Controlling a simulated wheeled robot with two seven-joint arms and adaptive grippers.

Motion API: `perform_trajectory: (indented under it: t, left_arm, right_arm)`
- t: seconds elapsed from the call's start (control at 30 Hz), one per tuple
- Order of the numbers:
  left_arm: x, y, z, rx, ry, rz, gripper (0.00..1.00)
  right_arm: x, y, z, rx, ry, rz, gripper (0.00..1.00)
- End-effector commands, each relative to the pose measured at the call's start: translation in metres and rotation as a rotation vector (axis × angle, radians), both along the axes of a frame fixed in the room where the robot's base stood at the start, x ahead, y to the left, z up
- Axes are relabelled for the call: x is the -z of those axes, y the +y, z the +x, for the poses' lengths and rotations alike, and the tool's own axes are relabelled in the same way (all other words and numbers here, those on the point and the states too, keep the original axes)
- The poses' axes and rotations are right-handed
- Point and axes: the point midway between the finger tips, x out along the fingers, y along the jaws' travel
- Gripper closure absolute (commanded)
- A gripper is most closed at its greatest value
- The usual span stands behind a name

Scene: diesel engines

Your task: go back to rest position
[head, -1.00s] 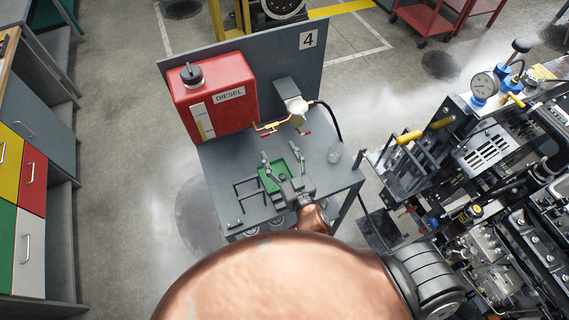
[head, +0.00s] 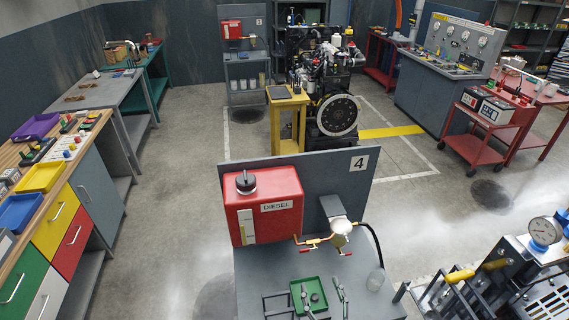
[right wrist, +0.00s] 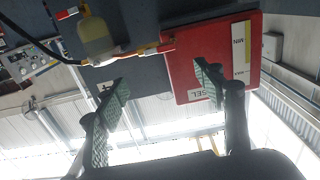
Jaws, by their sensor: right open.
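My right gripper (head: 322,290) shows only by its fingertips at the bottom edge of the head view, over the grey bench by the green tray. In the right wrist view my right gripper (right wrist: 163,84) is open, its two fingers wide apart with nothing between them. That view shows the red diesel tank (right wrist: 228,50) and the filter bowl (right wrist: 97,36) upside down beyond the fingers. My left gripper is in neither view.
Floor between is clear.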

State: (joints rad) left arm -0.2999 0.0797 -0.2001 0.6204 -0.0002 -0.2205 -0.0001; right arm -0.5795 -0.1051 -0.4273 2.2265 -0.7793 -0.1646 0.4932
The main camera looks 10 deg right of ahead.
Motion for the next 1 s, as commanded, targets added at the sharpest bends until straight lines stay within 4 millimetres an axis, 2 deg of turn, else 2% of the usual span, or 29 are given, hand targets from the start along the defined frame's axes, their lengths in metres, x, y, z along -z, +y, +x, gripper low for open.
perform_trajectory:
  t: [0.07,0.17,0.27,0.33,0.4,0.5,0.6,0.7,1.0]
  left_arm:
    - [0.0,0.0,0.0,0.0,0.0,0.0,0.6]
    - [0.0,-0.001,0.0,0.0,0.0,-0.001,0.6]
    - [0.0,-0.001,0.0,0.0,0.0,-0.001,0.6]
    - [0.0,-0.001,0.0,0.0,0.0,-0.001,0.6]
    - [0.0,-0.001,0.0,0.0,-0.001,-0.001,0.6]
    - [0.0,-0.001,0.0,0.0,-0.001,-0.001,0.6]
    - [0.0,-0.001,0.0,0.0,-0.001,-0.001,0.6]
    - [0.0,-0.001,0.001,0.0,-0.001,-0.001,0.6]
    - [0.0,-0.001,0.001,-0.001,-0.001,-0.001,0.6]
  right_arm:
    - [0.002,-0.003,0.0,0.005,0.008,0.0,0.38]
    - [0.016,-0.02,-0.002,0.041,0.062,-0.005,0.38]
    - [0.046,-0.056,-0.009,0.109,0.187,-0.013,0.38]
    - [0.074,-0.086,-0.02,0.161,0.312,-0.019,0.38]
    - [0.103,-0.113,-0.037,0.199,0.451,-0.026,0.38]
    - [0.14,-0.139,-0.067,0.223,0.645,-0.034,0.38]
    - [0.164,-0.154,-0.096,0.218,0.8,-0.043,0.38]
    - [0.18,-0.161,-0.12,0.201,0.918,-0.05,0.38]
    - [0.203,-0.169,-0.181,0.118,1.183,-0.073,0.38]
